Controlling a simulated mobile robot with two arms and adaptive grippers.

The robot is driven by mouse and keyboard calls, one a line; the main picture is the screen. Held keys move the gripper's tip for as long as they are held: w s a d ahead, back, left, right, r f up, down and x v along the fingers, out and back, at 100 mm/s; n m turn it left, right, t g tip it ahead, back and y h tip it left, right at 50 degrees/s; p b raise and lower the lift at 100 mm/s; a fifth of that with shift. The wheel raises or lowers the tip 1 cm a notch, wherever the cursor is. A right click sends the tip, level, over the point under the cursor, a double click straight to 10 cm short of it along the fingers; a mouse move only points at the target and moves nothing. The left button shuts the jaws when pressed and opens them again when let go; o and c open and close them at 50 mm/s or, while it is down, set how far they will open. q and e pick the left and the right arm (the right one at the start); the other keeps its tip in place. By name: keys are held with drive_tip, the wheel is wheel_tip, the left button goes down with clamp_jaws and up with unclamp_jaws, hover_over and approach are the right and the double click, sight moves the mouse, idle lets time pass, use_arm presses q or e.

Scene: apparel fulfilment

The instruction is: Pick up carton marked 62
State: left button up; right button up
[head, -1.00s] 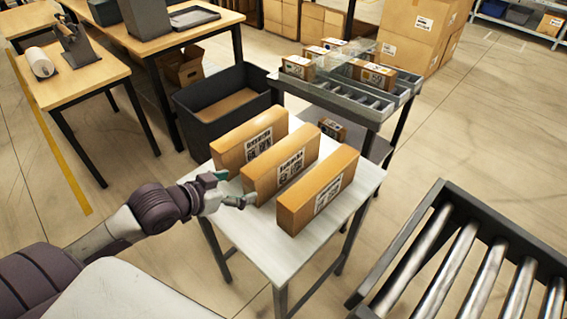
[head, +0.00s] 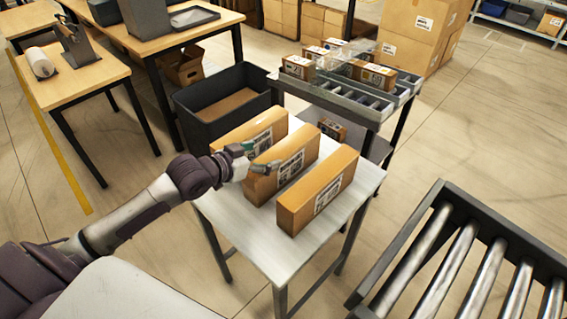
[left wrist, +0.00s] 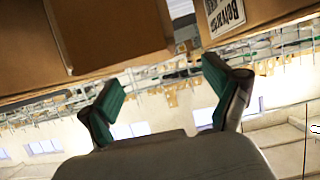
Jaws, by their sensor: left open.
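Three tan cartons stand on edge side by side on a small white table (head: 262,245): a left one (head: 232,130), a middle one (head: 305,150) and a right one (head: 318,190). Each has a white printed label; the numbers are too small to read, so I cannot tell which is 62. My left gripper (head: 258,157) is open and empty, at the near ends of the left and middle cartons, covering part of them. In the left wrist view, the open fingers (left wrist: 165,92) point toward a plain carton face (left wrist: 110,35), with a labelled carton (left wrist: 262,12) at upper right. My right gripper is not in view.
A dark bin (head: 225,105) stands behind the table at left. A grey rack with small boxes (head: 345,100) stands just behind it. A roller conveyor (head: 470,260) is at lower right. The table's near part is bare.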

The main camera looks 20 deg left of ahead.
sight(278, 152)
use_arm(q)
drive_tip(key=x, duration=0.2)
drive_tip(key=p+x, duration=0.1)
drive_tip(key=x, duration=0.2)
drive_tip(key=shift+s+d+f, duration=0.1)
drive_tip(key=shift+d+f, duration=0.1)
drive_tip(key=shift+d, duration=0.2)
drive_tip(key=shift+s, duration=0.1)
drive_tip(key=shift+c, duration=1.3)
clamp_jaws()
drive_tip(key=shift+r, duration=0.1)
